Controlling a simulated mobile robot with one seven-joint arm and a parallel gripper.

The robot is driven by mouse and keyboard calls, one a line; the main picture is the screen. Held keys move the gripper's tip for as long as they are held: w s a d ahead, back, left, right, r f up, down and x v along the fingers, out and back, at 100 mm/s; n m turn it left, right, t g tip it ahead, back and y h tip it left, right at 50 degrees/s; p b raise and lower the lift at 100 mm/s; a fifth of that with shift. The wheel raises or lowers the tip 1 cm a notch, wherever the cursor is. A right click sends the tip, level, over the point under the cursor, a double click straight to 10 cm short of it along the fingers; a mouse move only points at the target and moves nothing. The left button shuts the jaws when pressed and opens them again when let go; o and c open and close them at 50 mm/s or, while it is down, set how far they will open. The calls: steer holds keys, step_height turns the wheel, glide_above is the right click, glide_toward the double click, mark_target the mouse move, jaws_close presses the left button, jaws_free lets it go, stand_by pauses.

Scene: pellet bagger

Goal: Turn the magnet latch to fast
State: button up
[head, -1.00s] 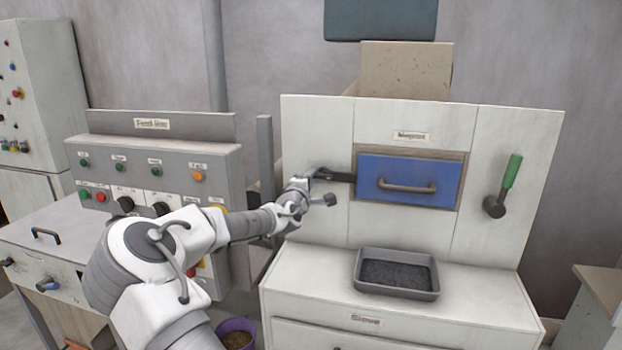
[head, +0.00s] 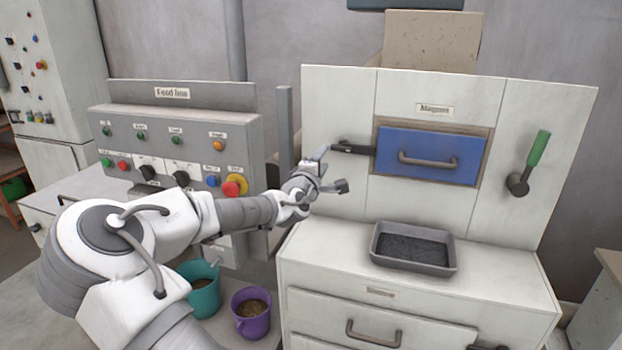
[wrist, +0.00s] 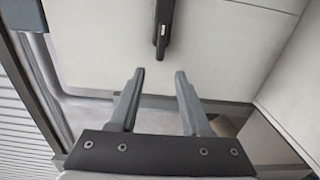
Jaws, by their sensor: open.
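The magnet latch (head: 354,148) is a dark bar on the white panel, lying nearly level. Its right end reaches the left edge of the blue magnet drawer (head: 432,153), which looks shut. In the wrist view the latch (wrist: 163,28) shows at the top centre, its near end pointing toward my gripper (wrist: 159,73). The gripper is open and empty, its fingers spread to either side of the latch's line. The fingertips stop short of the latch end in that picture. In the head view my gripper (head: 333,170) is just left of and below the latch.
A grey tray of dark pellets (head: 413,250) stands on the ledge below the drawer. A green-handled lever (head: 531,163) is at the right. The feed line control box (head: 180,130) is close on the left, with teal (head: 203,290) and purple (head: 250,312) buckets below.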

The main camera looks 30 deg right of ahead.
steer(key=v, duration=1)
steer(key=shift+d, duration=0.1)
